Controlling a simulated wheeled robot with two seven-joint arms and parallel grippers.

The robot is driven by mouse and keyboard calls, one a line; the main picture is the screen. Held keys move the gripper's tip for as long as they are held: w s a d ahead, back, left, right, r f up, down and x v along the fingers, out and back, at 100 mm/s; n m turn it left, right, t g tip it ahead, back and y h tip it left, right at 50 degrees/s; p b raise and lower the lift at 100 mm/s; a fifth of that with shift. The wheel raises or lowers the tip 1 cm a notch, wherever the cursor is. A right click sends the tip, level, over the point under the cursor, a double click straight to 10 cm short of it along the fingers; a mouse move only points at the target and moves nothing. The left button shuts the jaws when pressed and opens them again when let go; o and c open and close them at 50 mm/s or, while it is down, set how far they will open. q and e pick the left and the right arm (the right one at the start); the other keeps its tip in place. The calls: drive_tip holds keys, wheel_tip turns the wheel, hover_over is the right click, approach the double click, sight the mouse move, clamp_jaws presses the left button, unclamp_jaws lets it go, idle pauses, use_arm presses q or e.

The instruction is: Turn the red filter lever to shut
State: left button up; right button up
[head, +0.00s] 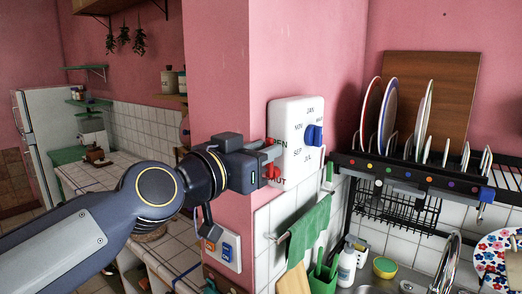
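A white filter box (297,118) with month letters and a blue knob (313,134) is on the pink wall. A green label ending in "EN" and a red label ending in "UT" show at its left edge. My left gripper (268,158) is at this left edge, between the two labels. Red parts (272,172) show just past its front end, one high and one low. I cannot tell how much of this is the red lever, or which way the lever points. The gripper hides that spot, and its finger opening is unclear. My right gripper is not seen.
A dish rack (420,172) with upright plates is to the right, above the sink. A green towel (309,231) hangs on a rail below the box. A switch plate (222,246) is on the wall below my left gripper. A tiled counter runs back left.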

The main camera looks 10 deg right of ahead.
sight(286, 186)
use_arm(q)
clamp_jaws()
